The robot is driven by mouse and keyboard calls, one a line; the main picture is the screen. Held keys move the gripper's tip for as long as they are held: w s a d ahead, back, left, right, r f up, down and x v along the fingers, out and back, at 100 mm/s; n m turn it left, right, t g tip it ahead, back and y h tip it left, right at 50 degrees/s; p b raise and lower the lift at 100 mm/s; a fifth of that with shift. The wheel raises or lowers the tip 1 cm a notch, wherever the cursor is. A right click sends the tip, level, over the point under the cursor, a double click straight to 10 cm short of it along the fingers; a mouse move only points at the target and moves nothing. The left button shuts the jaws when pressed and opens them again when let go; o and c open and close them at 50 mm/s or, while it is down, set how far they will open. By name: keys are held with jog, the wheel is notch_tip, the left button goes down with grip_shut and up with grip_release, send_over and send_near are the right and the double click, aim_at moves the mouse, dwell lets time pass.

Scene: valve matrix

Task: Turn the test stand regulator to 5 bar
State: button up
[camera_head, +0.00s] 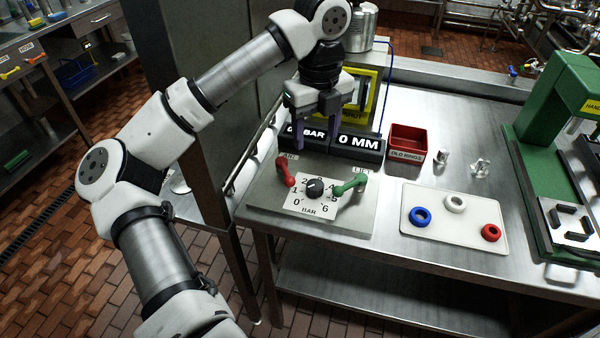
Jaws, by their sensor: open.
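The test stand regulator is a black knob (315,187) on a white dial plate (302,207) marked 0 to 6 BAR. Its pointer mark is too small to read surely. A red lever (285,172) stands left of the dial and a green lever (350,184) right of it, on a grey panel (262,193). Behind is a black display (372,146) reading 0 MM at right; the BAR reading at left is partly hidden by my gripper. My gripper (318,140) is open and empty, pointing down in front of the display, above and behind the knob, apart from it.
Right of the panel, a white tray (460,238) holds blue, white and red rings. A red OLD RINGS bin (407,141) and small metal parts (441,157) stand behind it. A green press (556,110) is at far right. A dark post (185,100) stands left of the table.

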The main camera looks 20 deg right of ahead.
aim_at(315, 184)
notch_tip(315, 184, down, 14)
jog(key=p, duration=0.3)
jog(key=shift+s+d+r, duration=0.15)
jog(key=shift+r, duration=0.1)
jog(key=c, duration=1)
jog(key=shift+f+b, duration=0.1)
jog(key=shift+b, duration=0.3)
